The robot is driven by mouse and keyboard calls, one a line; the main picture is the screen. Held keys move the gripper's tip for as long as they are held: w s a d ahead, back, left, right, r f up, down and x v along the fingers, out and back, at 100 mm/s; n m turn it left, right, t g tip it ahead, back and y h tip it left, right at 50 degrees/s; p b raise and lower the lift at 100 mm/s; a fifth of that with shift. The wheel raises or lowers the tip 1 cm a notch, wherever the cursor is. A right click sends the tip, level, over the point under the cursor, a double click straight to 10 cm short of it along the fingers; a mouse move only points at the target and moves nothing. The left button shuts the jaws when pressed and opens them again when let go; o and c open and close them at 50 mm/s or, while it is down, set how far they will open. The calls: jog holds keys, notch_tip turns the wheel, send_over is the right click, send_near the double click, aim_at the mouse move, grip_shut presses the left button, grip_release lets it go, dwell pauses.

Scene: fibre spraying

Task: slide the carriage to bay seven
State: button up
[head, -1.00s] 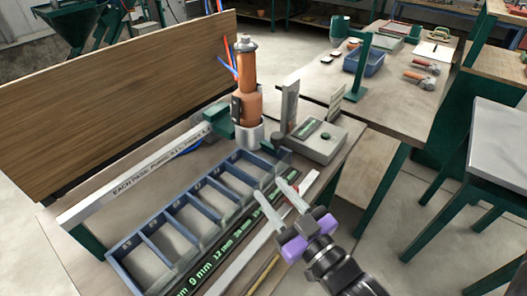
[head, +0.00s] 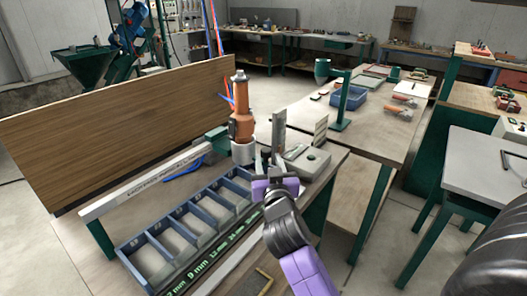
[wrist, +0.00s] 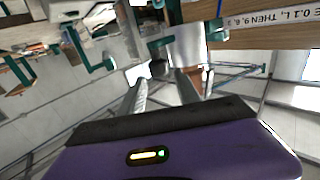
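The carriage appears to be the green block (head: 217,139) at the right end of a pale printed rail (head: 148,183), with an upright orange sprayer (head: 241,122) and a grey cylinder (head: 243,153) beside it. A blue tray (head: 128,246) with a row of bays lies in front; its bay labels are too small to read. My gripper (head: 271,166) is just right of the grey cylinder, pointing away from me. In the wrist view its two fingers (wrist: 160,85) are apart with nothing held between them.
A brown board (head: 110,130) stands behind the rail. A grey box (head: 305,161) and upright plates (head: 278,130) crowd my gripper's right side. A black strip with green millimetre markings (head: 190,275) runs before the tray. A second bench (head: 385,145) stands farther right.

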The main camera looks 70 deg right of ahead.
aim_at(267, 154)
jog(key=p+x, duration=0.1)
jog(key=x, duration=0.4)
jog(key=shift+w+d, duration=0.15)
jog(key=shift+d, duration=0.15)
jog(key=shift+c, duration=0.5)
grip_shut()
dwell(0.7)
